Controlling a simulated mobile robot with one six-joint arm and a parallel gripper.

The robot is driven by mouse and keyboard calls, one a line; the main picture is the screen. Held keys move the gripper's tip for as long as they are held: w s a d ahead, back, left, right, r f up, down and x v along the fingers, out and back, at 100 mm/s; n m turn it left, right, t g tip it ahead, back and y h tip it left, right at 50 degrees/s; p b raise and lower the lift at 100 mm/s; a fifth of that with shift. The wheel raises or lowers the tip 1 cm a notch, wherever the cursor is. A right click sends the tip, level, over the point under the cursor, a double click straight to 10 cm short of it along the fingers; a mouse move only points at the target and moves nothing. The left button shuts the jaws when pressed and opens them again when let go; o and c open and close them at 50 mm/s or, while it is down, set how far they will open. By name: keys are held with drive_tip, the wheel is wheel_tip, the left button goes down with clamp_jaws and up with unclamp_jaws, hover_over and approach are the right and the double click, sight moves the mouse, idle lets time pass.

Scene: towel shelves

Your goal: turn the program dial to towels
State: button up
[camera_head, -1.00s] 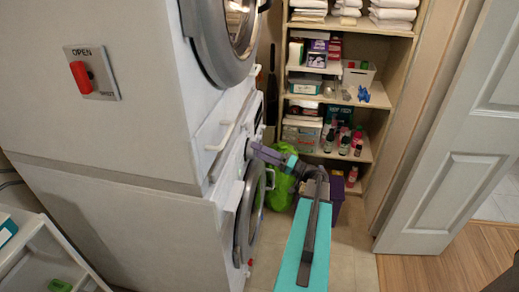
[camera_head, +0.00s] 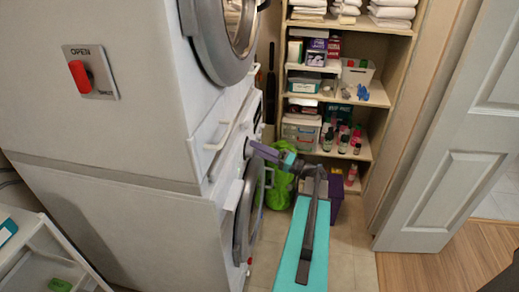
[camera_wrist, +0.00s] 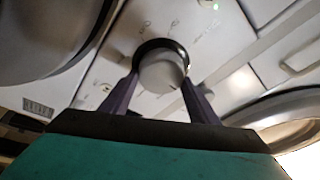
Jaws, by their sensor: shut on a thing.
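The program dial (camera_wrist: 163,72) is a round grey-white knob with a dark ring on the light control panel (camera_wrist: 120,45) in the wrist view. Faint marks surround it, too blurred to read. My gripper (camera_wrist: 160,88) has its two dark purple fingers on either side of the dial and is shut on it. In the head view, my gripper (camera_head: 250,146) reaches the panel between the stacked upper machine (camera_head: 222,45) and lower machine (camera_head: 240,215). The dial itself is hidden there by the machine's side and my gripper.
Shelves (camera_head: 345,100) with towels (camera_head: 392,14), boxes and bottles stand behind my arm. A green bag (camera_head: 280,190) is on the floor beside the machine. A white door (camera_head: 450,150) stands at right. A red switch (camera_head: 80,74) is on the near side panel.

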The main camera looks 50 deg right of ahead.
drive_tip(key=shift+a+f+m, duration=0.2)
drive_tip(key=shift+a+m, duration=0.05)
drive_tip(key=shift+m, duration=0.05)
drive_tip(key=shift+a+m, duration=0.1)
drive_tip(key=shift+m, duration=0.5)
drive_tip(key=shift+m+g+h+b, duration=0.35)
drive_tip(key=shift+m+h, duration=0.35)
drive_tip(key=shift+m, duration=0.5)
drive_tip(key=m, duration=0.3)
drive_tip(key=shift+a+r+m+g+p, duration=0.1)
drive_tip(key=shift+r+m+g+p, duration=0.05)
drive_tip(key=shift+m+g+p, duration=0.2)
drive_tip(key=shift+r+m+g+h+p, duration=0.1)
drive_tip(key=shift+m+g+p, duration=0.25)
drive_tip(key=shift+m+p, duration=0.7)
drive_tip(key=shift+f+m+g+h+p, duration=0.1)
drive_tip(key=shift+m+g+p, duration=0.45)
drive_tip(key=shift+m, duration=0.9)
drive_tip(key=shift+r+m+g+h+p, duration=0.1)
drive_tip(key=shift+m+g+p, duration=0.1)
drive_tip(key=shift+m+p, duration=0.95)
